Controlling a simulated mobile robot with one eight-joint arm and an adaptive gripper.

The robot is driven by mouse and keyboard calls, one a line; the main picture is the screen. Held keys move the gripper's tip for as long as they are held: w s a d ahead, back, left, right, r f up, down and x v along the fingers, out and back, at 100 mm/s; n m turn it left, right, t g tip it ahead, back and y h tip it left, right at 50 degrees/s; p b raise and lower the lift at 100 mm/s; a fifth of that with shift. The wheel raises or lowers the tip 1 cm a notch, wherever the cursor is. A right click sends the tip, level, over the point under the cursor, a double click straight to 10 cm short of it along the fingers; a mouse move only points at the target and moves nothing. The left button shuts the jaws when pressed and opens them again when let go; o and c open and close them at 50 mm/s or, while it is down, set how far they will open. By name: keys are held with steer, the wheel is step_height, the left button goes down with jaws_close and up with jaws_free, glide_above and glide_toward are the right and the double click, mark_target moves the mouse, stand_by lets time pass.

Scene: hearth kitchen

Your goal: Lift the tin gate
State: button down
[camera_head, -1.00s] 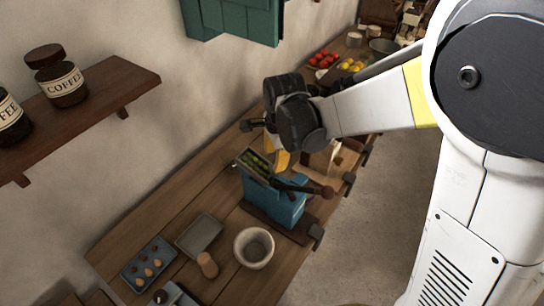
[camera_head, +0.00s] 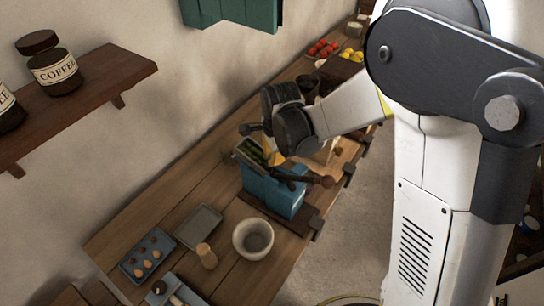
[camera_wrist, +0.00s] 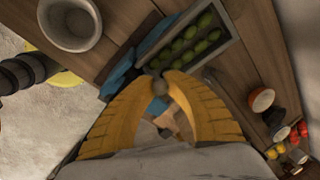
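A blue box-shaped machine (camera_head: 275,192) stands on the wooden bench, with an open tray of green olives (camera_head: 251,152) on top and a dark crank on its right side. The olive tray also shows in the wrist view (camera_wrist: 200,38). My gripper (camera_head: 272,158) is at the machine's top, just beside the tray. In the wrist view its yellow fingers (camera_wrist: 161,76) come together around a small grey knob (camera_wrist: 160,86) next to the tray. I cannot make out the tin gate as a separate part; the fingers hide much of that area.
A pale bowl (camera_head: 253,239), a wooden peg (camera_head: 206,256), a grey tray (camera_head: 198,228) and a blue tray with small round items (camera_head: 147,253) stand in front of the machine. A wall shelf (camera_head: 85,95) with coffee jars is at the left. Tomatoes and lemons lie at the bench's far end.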

step_height(320, 180, up, 2)
steer(key=shift+r+p, duration=0.25)
steer(key=shift+p, duration=0.3)
steer(key=shift+f, duration=0.1)
steer(key=c, duration=1.3)
jaws_free()
steer(key=shift+d, duration=0.1)
step_height(320, 180, up, 12)
steer(key=s, duration=0.2)
steer(key=shift+d, duration=0.35)
steer(key=shift+s+f, duration=0.15)
steer(key=shift+f, duration=0.05)
